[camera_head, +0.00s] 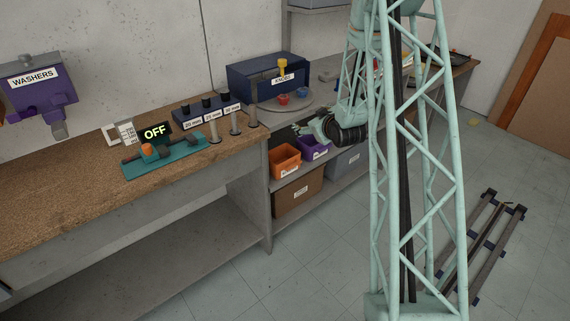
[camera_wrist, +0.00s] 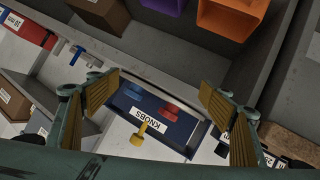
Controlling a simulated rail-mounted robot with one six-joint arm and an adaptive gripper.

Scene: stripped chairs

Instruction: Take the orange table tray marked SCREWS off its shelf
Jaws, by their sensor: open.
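The orange tray (camera_head: 285,160) stands on the upper shelf under the bench, left of a purple tray (camera_head: 314,148). A pale label shows on its front, too small to read. In the wrist view the orange tray (camera_wrist: 232,15) is at the top edge, partly cut off. The purple tray (camera_wrist: 165,5) is beside it, also cut off. My gripper (camera_wrist: 158,83) is open, with two yellow ribbed fingers apart and nothing between them. In the head view my gripper (camera_head: 308,128) is near the bench edge, above and right of the orange tray, apart from it.
A blue KNOBS box (camera_head: 268,78) stands on the bench; it also shows beyond my fingers in the wrist view (camera_wrist: 143,112). A brown box (camera_head: 296,194) and a grey bin (camera_head: 345,163) sit on the lower shelf. The floor in front (camera_head: 310,250) is clear.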

